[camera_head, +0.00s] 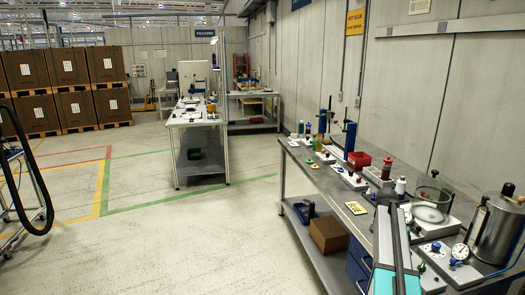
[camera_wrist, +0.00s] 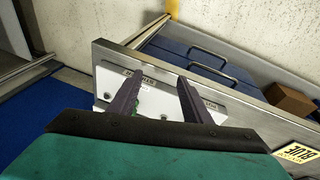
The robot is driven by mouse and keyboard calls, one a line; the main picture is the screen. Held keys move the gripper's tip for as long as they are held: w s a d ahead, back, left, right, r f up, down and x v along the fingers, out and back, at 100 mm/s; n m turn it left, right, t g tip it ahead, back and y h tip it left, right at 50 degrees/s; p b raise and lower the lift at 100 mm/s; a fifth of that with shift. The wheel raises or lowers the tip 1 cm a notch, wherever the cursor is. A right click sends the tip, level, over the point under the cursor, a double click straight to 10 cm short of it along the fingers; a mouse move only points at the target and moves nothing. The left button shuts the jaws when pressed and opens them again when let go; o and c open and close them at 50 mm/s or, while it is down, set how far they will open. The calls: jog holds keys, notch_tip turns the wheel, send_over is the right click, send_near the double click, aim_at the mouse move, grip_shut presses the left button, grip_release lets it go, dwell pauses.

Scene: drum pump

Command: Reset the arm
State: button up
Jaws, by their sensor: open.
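My gripper (camera_wrist: 160,88) shows in the wrist view with its two dark fingers spread apart and nothing held between them. A white plate (camera_wrist: 108,80) with small dark labels lies beyond and beneath the fingers, partly covered by them. A bit of green (camera_wrist: 137,106) shows beside the left finger. Part of my teal arm stands at the bottom right in the head view. I cannot make out the gripper's fingers there.
A long grey workbench (camera_head: 305,160) runs along the right wall. On it are a metal vessel (camera_head: 497,232), a pressure gauge (camera_head: 460,251), a glass jar (camera_head: 431,207) and a red bin (camera_head: 359,160). A brown box (camera_head: 328,235) sits on its lower shelf.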

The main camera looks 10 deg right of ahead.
jog(key=s+a+f+n+g+y+b, duration=0.1)
jog(key=s+a+f+n+b, duration=0.15)
jog(key=a+f, duration=1.2)
jog(key=s+a+f+n+g+b, duration=0.1)
jog(key=s+a+f+n+g, duration=0.2)
jog(key=a+f, duration=1.15)
jog(key=s+a+f+n+b, duration=0.1)
jog(key=s+a+f+n, duration=0.2)
jog(key=s+a+f, duration=0.3)
jog(key=s+a+f+n+y+b, duration=0.1)
jog(key=s+a+f+n, duration=0.3)
jog(key=s, duration=0.8)
jog(key=s+a+f+n+b, duration=0.1)
jog(key=s+a+f+n, duration=0.2)
jog(key=s+a+f, duration=0.5)
jog(key=shift+s+f+y, duration=0.3)
jog(key=shift+s+y, duration=0.1)
jog(key=shift+s, duration=0.25)
jog(key=shift+n, duration=0.25)
jog(key=shift+d, duration=0.1)
